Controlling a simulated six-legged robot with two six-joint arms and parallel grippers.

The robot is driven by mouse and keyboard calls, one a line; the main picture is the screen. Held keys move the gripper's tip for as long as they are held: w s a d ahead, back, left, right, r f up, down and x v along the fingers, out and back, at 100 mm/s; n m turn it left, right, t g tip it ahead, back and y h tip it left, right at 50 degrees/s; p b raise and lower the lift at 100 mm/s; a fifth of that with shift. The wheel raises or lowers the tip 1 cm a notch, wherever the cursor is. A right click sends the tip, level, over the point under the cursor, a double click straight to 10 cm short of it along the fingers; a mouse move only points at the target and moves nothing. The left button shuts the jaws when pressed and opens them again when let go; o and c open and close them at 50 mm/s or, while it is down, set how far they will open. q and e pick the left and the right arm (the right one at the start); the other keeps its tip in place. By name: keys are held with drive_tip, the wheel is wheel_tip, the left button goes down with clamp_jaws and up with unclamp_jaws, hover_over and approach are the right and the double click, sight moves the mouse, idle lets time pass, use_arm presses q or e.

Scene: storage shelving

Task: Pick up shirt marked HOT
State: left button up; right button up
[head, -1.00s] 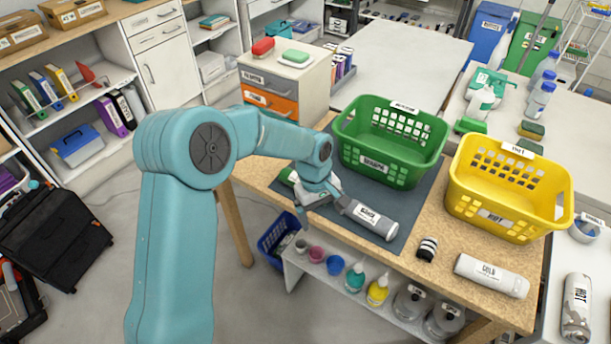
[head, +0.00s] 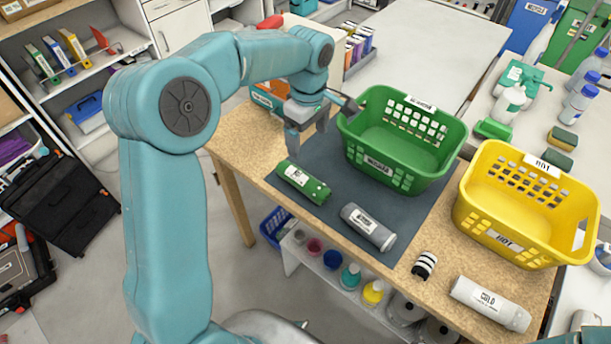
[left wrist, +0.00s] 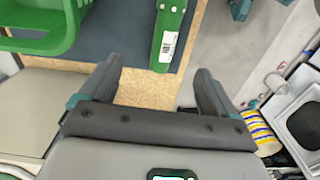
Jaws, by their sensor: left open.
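A white roll marked COLD (head: 490,303) lies at the table's right front. My left gripper (head: 308,138) is open and empty above the mat's far left side, beyond the green roll. The left wrist view shows its open fingers (left wrist: 160,76) and the green roll (left wrist: 168,35) ahead. My right gripper is not in view.
A green basket (head: 405,174) stands on the mat, right of my left gripper. A yellow basket marked HOT (head: 480,222) stands further right. The mat's left part (head: 330,160) has bare room.

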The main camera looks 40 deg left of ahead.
use_arm(q)
approach(303, 175)
drive_tip(key=f, duration=0.5)
drive_tip(key=shift+w+d+f, duration=0.25)
drive_tip(key=shift+w+d, duration=0.05)
drive_tip(key=f, duration=0.1)
drive_tip(key=f+p, duration=0.1)
drive_tip(key=f, duration=0.3)
drive_tip(key=shift+s+a, duration=0.2)
drive_tip(key=shift+s, duration=0.1)
drive_tip(key=shift+f, duration=0.25)
drive_tip(key=shift+s+r, duration=0.1)
drive_tip(key=c, duration=1.2)
